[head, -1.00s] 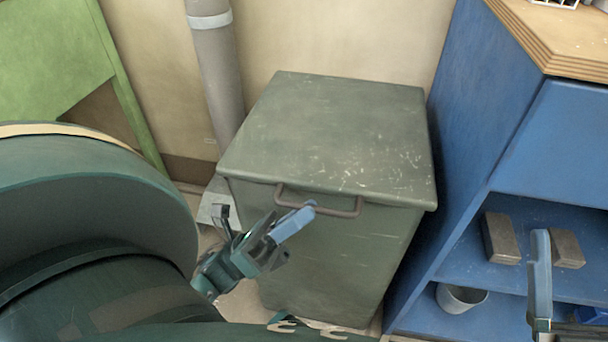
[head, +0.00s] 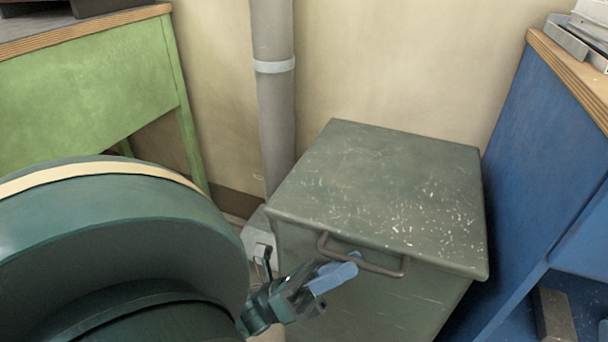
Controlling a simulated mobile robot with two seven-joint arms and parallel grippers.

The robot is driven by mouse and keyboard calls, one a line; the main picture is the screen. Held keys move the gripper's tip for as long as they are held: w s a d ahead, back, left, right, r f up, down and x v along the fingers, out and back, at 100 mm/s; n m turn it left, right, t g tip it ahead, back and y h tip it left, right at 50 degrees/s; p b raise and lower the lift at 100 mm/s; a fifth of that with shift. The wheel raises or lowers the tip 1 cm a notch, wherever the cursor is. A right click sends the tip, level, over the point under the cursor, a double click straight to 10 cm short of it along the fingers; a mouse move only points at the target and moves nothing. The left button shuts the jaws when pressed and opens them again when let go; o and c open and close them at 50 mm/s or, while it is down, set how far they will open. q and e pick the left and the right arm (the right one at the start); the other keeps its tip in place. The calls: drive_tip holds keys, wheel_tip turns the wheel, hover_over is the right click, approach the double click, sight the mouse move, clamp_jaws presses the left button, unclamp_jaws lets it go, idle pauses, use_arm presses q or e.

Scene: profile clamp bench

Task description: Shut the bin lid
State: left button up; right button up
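The grey-green bin (head: 375,300) stands against the wall, and its scuffed lid (head: 390,195) lies flat on top, down on the bin. A brown bar handle (head: 362,262) sits at the lid's front edge. My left gripper (head: 338,272) is at the left part of the handle, with its blue fingers just in front of or under the bar. I cannot tell whether they touch it, or how far apart the fingers are. My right gripper is out of the picture.
A blue cabinet (head: 520,190) with a wooden top stands close to the bin's right side. A grey pipe (head: 275,110) runs down the wall behind left. A green bench (head: 95,90) stands at the left.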

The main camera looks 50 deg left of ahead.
use_arm(q)
drive_tip(key=s+a+p, duration=0.3)
drive_tip(key=s+a, duration=0.5)
drive_tip(key=s, duration=0.2)
drive_tip(key=shift+a+f, duration=0.15)
drive_tip(key=shift+f, duration=0.25)
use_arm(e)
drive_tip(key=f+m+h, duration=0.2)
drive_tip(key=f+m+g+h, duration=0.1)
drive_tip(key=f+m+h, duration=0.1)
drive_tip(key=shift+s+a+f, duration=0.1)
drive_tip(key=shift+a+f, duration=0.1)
